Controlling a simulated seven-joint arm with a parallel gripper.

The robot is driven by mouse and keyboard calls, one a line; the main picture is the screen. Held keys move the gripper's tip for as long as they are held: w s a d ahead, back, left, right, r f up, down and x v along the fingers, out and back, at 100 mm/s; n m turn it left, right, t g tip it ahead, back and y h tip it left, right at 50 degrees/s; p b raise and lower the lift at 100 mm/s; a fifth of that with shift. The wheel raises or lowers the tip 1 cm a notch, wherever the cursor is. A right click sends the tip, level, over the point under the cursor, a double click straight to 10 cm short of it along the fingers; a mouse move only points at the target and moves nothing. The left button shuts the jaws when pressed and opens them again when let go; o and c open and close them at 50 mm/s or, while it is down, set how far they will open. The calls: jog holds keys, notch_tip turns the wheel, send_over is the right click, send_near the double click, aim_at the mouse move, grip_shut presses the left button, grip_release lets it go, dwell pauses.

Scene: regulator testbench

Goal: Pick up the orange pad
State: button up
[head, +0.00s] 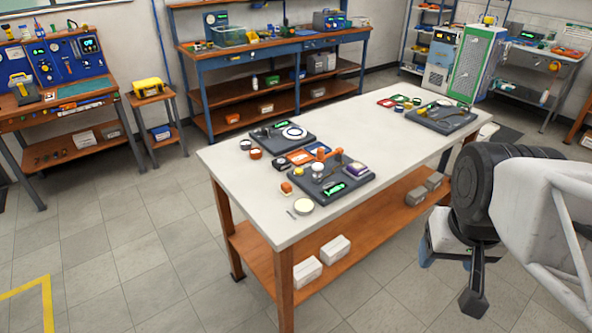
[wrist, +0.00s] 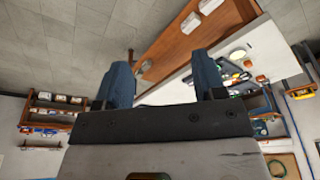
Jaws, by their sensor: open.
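On the white-topped table (head: 224,160) in the head view, a flat orange square (head: 300,157) lies beside a dark grey board; it may be the orange pad. A small orange block (head: 286,188) stands nearer the table's left edge. Which of them is the pad I cannot tell for certain. My gripper (wrist: 161,60) is open in the wrist view, with two blue fingers apart and nothing between them. In the head view it is partly hidden at the right, off the table's side and well away from the orange pieces.
Dark grey boards (head: 268,144) with discs and green displays lie on the table. An orange-handled tool (head: 322,154), small round pots and a cream disc (head: 304,206) stand close around the orange pieces. White boxes (head: 308,271) sit on the lower shelf. The table's middle right is bare.

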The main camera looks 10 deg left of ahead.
jog(key=w+a+r+n, duration=0.1)
jog(key=w+a, duration=0.2)
jog(key=w, duration=0.4)
jog(key=w+a+n, duration=0.1)
jog(key=w+a, duration=0.1)
jog(key=w, duration=0.5)
jog(key=n+g, duration=0.3)
jog(key=n, duration=0.4)
send_over(287, 184)
jog(key=f, duration=1.8)
jog(key=shift+s+d, duration=0.15)
jog(key=shift+s, duration=0.05)
jog(key=shift+w+a+f, duration=0.1)
jog(key=shift+a+f, duration=0.05)
jog(key=shift+a, duration=0.05)
jog(key=shift+f, duration=0.15)
jog(key=shift+f, duration=1.15)
jog(key=shift+f, duration=0.15)
